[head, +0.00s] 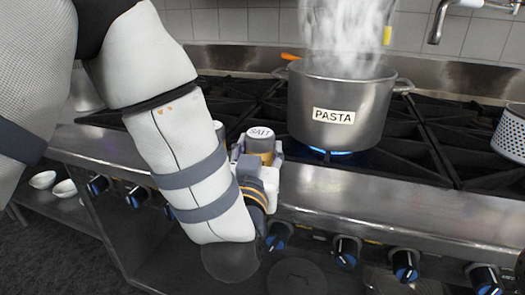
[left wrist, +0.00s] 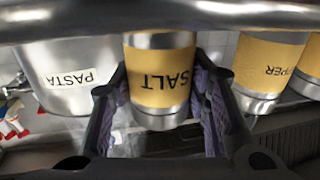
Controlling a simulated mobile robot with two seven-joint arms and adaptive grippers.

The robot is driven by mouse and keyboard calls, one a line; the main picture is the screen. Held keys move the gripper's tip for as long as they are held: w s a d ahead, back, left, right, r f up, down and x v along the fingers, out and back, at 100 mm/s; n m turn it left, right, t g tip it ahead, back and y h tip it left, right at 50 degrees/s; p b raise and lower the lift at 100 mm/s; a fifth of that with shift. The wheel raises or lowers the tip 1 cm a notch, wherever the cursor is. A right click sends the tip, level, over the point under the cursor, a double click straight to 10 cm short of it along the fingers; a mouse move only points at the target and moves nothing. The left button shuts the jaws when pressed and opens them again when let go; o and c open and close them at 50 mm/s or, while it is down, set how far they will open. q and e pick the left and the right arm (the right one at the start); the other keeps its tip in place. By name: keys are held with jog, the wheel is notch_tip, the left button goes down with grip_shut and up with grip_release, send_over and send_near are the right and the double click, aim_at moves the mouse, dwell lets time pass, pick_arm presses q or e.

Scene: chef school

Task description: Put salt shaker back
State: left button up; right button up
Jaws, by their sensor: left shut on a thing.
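My right gripper is not in view.
A steaming steel pot labelled PASTA (head: 340,108) stands over a lit blue flame; it also shows in the left wrist view (left wrist: 75,78). A perforated pot (head: 511,135) is at the right edge. Knobs (head: 347,249) line the stove front. Burner grates (head: 430,150) right of the pot are bare.

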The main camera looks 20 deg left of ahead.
pick_arm(q)
jog(key=o, duration=1.3)
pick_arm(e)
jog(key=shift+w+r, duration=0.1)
pick_arm(q)
jog(key=shift+r, duration=0.15)
